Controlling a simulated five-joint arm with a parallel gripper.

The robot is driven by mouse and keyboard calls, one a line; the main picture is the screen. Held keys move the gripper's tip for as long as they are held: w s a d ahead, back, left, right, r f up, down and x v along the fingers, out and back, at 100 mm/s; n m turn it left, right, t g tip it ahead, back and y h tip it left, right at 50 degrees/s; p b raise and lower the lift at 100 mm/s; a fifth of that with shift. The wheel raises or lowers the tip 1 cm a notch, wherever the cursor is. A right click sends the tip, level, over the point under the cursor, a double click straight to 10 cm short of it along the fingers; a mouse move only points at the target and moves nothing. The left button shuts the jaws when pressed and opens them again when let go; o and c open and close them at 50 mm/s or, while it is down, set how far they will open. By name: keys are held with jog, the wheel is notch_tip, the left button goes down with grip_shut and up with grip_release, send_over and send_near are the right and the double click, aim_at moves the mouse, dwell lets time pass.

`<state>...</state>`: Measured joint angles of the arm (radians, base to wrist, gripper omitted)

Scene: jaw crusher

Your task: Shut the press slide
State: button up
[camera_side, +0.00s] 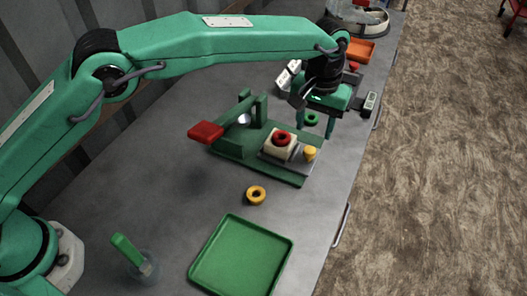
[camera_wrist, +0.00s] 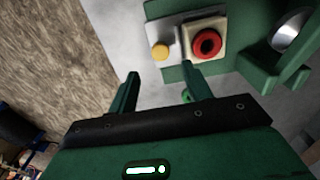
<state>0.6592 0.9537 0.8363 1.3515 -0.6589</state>
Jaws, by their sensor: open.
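The press has a green base (camera_side: 232,148) with an upright frame, a silver round ram (camera_side: 244,119) and a red handle (camera_side: 206,132). Its grey slide (camera_side: 268,158) is out at the right end of the base, clear of the ram. A cream block with a red ring (camera_side: 282,138) sits on the slide, beside a yellow knob (camera_side: 309,153). The wrist view shows the knob (camera_wrist: 160,51) just beyond my fingertips and the red ring (camera_wrist: 207,43) to its right. My gripper (camera_side: 318,129) is open, pointing down, behind the knob and apart from it.
A green ring (camera_side: 311,119) lies on the table near my fingers. A yellow ring (camera_side: 256,195) and an empty green tray (camera_side: 198,262) are in front of the press. A cup with a green-handled tool (camera_side: 147,268) stands at front left. An orange tray (camera_side: 360,50) is at the back.

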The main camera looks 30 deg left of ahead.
aim_at(310, 150)
jog(key=shift+f, duration=3.55)
grip_shut()
